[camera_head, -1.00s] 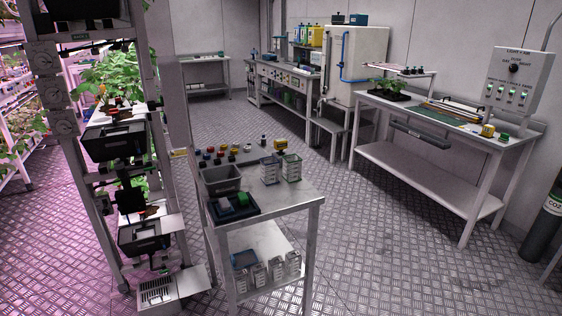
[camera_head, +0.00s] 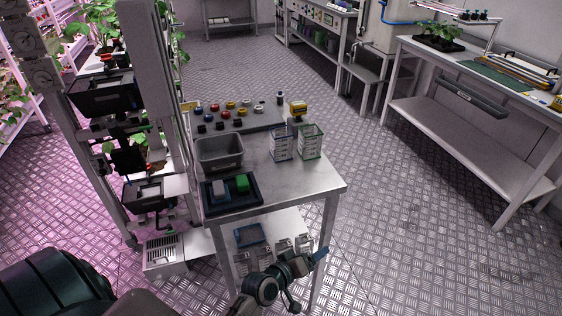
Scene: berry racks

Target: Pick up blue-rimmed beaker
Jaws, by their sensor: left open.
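The blue-rimmed beaker (camera_head: 280,145) appears to be the left of two clear, marked beakers standing upright on the steel table; its rim looks bluish-grey at this size. The green-rimmed beaker (camera_head: 311,143) stands close on its right. My left gripper (camera_head: 312,264) is at the bottom of the view, in front of the table's near edge and well short of the beakers. It is open, with nothing seen between its fingers. My right gripper is not in view.
The steel table (camera_head: 310,182) also holds a grey bin (camera_head: 219,153), a dark tray (camera_head: 231,205) with a green and a grey block, and a rack of coloured knobs (camera_head: 235,126). The table's front right is bare.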

